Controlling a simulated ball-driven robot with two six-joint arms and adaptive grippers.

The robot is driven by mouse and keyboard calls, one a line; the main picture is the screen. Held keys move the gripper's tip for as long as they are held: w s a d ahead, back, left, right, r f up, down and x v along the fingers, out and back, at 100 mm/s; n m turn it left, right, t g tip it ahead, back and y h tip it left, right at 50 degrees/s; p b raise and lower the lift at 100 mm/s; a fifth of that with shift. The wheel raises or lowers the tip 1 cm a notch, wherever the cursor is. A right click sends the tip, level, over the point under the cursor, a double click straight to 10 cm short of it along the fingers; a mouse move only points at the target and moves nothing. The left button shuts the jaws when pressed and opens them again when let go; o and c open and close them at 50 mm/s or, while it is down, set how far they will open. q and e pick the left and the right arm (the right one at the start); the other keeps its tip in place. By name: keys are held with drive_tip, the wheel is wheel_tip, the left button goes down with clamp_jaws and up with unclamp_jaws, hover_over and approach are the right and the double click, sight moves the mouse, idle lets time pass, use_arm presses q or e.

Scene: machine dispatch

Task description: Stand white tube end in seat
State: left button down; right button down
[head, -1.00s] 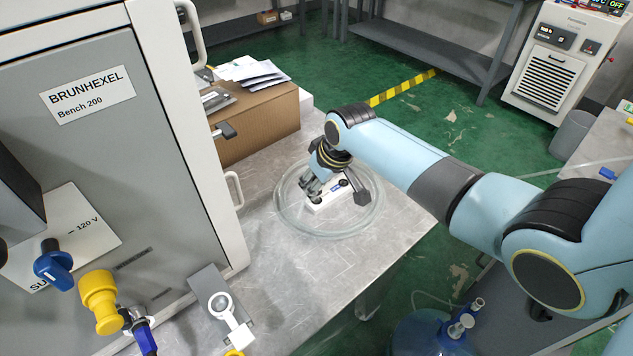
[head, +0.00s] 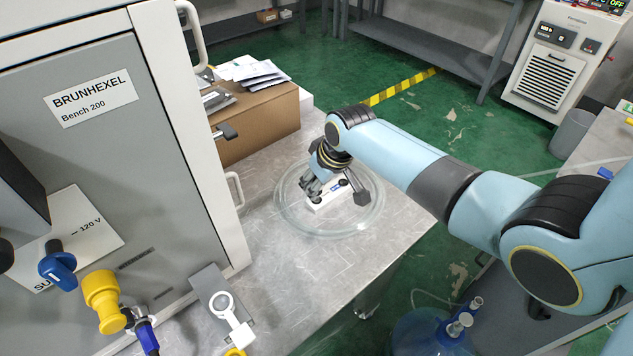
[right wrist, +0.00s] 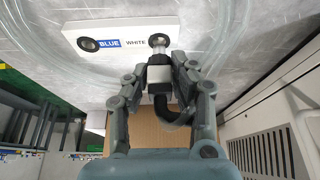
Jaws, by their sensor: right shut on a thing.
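My right gripper (right wrist: 158,85) is shut on the tube end (right wrist: 160,76), a dark fitting with a white band and a black bent hose behind it. In the right wrist view its metallic tip (right wrist: 158,41) is at the WHITE seat of the white block (right wrist: 122,29). I cannot tell whether it is in the seat or just over it. The seat beside the BLUE label (right wrist: 88,44) shows as an empty dark ring. In the head view my right gripper (head: 314,189) is at the block (head: 327,200), partly hiding it. My left gripper is out of view.
A clear round tubing coil or dish rim (head: 325,233) surrounds the block on the metal bench (head: 290,275). A cardboard box (head: 262,120) stands behind. The grey Brunhexel cabinet (head: 150,170) stands left, with blue (head: 57,265) and yellow (head: 102,295) fittings. The bench's right edge is close.

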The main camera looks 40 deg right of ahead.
drive_tip(key=shift+f+b, duration=0.75)
drive_tip(key=shift+f, duration=0.4)
idle(0.4)
drive_tip(key=c, duration=0.6)
unclamp_jaws()
drive_tip(key=shift+r+p, duration=3.05)
drive_tip(key=shift+p, duration=0.3)
